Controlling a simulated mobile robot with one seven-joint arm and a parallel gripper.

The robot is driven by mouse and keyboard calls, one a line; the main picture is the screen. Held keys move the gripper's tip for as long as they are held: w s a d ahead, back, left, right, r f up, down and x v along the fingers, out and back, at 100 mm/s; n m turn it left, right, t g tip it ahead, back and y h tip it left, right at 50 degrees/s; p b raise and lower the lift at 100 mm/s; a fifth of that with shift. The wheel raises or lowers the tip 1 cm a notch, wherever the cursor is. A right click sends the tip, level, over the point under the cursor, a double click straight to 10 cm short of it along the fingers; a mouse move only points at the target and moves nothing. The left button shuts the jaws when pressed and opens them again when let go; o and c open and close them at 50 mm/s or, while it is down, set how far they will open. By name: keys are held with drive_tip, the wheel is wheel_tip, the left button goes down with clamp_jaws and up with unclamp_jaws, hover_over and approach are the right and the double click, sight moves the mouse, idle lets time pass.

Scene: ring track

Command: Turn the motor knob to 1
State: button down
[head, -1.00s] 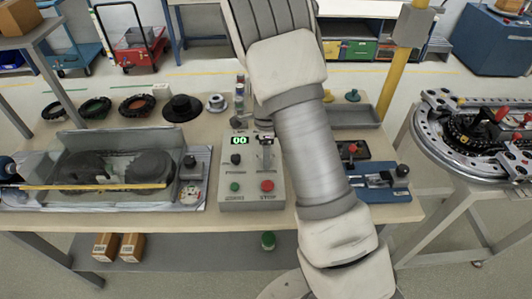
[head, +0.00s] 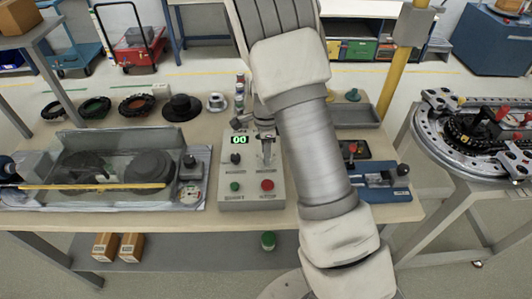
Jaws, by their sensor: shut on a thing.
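The grey control box (head: 252,190) stands on the bench left of my arm. Its green display (head: 239,140) reads 00. A black knob (head: 236,158) sits on its left side, with a green button (head: 235,186) and a red button (head: 267,185) below. My gripper (head: 267,160) points down over the right side of the panel, shut on the motor knob. The gripper hides most of that knob, so its setting cannot be read.
A clear-covered machine (head: 110,165) stands left of the box. A blue vise-like fixture (head: 380,184) lies right of my arm. Black rings (head: 137,104), a black hub (head: 181,107) and a grey tray (head: 352,116) lie at the back. A round ring track (head: 470,135) stands at the right.

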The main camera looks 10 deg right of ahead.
drive_tip(key=n+b, duration=0.1)
drive_tip(key=n, duration=0.3)
drive_tip(key=n+b, duration=0.1)
drive_tip(key=n, duration=0.3)
drive_tip(key=n+b, duration=0.1)
drive_tip(key=n, duration=0.3)
drive_tip(key=shift+n+b, duration=0.4)
drive_tip(key=shift+n, duration=1.8)
drive_tip(key=shift+c, duration=2.4)
unclamp_jaws()
drive_tip(key=shift+r, duration=0.1)
